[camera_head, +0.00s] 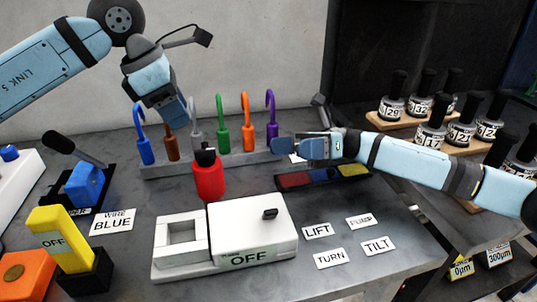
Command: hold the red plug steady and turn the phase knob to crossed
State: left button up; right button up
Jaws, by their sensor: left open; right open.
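A red plug-like body (208,180) with a black top stands upright behind the white box, near the middle of the head view. My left gripper (178,113) is open above and left of it, pointing down near the row of coloured hooks, apart from the red body. My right gripper (283,150) is open and points left, to the right of the red body and apart from it. No knob is labelled as phase or crossed; a small black knob (270,213) sits on the white box, but I cannot tell whether it is the phase knob.
The white box (254,224) labelled OFF stands in front. Coloured hooks rise from a grey bar (160,170). A dark plate with red, blue and yellow patches (320,178) lies beneath my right gripper. A yellow OFF lever (60,238) is front left; label cards (318,231) lie right.

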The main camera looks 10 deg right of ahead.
aim_at(208, 170)
jog(key=w+a+f+n, duration=0.1)
jog(key=w, duration=0.1)
jog(key=w+a+f+n+t+h, duration=0.1)
jog(key=w, duration=0.1)
jog(key=w+a+f+n, duration=0.1)
jog(key=f+n, duration=0.1)
jog(key=shift+w+a+t+h, duration=0.4)
jog(key=shift+s+a+f+n, duration=0.15)
jog(key=shift+f+n, duration=0.15)
jog(key=shift+f, duration=0.2)
jog(key=a, duration=0.4)
jog(key=s+a, duration=0.1)
jog(key=a, duration=0.4)
jog(key=s+a, duration=0.1)
jog(key=a, duration=0.3)
jog(key=shift+a, duration=0.2)
jog(key=shift+c, duration=0.5)
